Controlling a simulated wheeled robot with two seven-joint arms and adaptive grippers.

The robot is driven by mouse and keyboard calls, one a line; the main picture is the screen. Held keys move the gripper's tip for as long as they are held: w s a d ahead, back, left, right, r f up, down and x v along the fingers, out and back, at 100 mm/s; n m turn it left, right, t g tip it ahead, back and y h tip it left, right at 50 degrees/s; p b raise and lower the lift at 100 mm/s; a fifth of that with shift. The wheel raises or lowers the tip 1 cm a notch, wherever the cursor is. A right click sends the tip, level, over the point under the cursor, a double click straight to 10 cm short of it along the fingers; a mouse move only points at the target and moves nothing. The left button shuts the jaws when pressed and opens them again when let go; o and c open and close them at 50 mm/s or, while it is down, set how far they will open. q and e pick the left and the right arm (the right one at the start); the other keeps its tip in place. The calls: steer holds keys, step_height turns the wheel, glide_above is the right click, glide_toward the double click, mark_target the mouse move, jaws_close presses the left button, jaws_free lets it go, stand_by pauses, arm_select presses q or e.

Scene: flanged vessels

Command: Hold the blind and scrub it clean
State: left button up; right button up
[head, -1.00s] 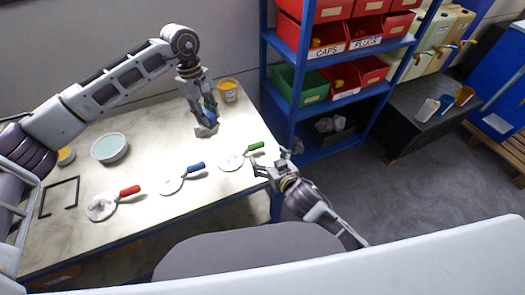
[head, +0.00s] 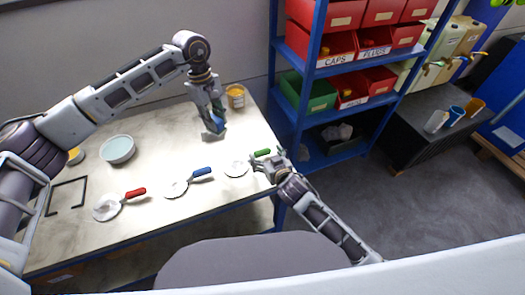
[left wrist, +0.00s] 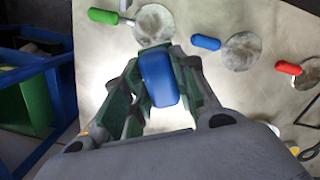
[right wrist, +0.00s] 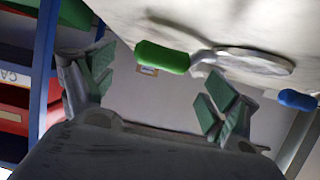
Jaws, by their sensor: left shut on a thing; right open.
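Three round pale blinds with handles lie in a row on the table: one with a red handle (head: 135,193), one with a blue handle (head: 202,172) and one with a green handle (head: 262,152). Their faces look smeared with whitish grey. My left gripper (head: 212,115) is shut on a blue block-shaped scrubber (left wrist: 158,80) and holds it above the back of the table; its grey lower part shows in the head view. My right gripper (head: 266,164) is open and empty beside the green handle, which shows just beyond its fingers in the right wrist view (right wrist: 162,57).
A pale green bowl (head: 118,149) and a black square outline (head: 66,196) are at the table's left. A blue shelf rack (head: 313,75) with red and green bins stands right of the table.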

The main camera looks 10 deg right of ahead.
mark_target(263, 152)
steer(key=shift+x, duration=2.2)
steer(key=c, duration=1.6)
